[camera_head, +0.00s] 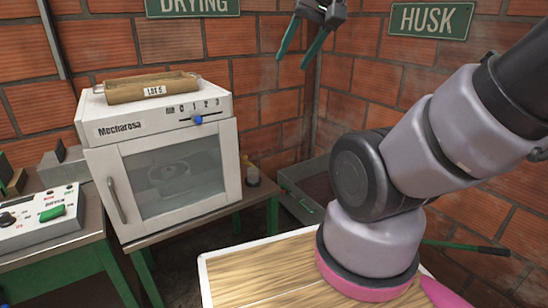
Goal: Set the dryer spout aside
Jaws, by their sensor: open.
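The dryer is a white cabinet marked Mecharosa (115,180) on a green-legged table at the left, below the DRYING sign. Its windowed door is shut, and a blue knob (198,119) sits on its front panel. I cannot pick out a spout for certain. A round form shows dimly behind the door glass. My gripper (292,62) hangs at the top centre, fingers pointing down and spread apart, with nothing between them. It is up and to the right of the dryer, in front of the brick wall.
A brown tray labelled LOT 5 (130,92) lies on the dryer. A control box with a green switch (52,213) is at left. A small bottle (252,175) stands right of the dryer. A grey bin (295,205) sits in the corner. A wooden-topped surface (250,275) is in front.

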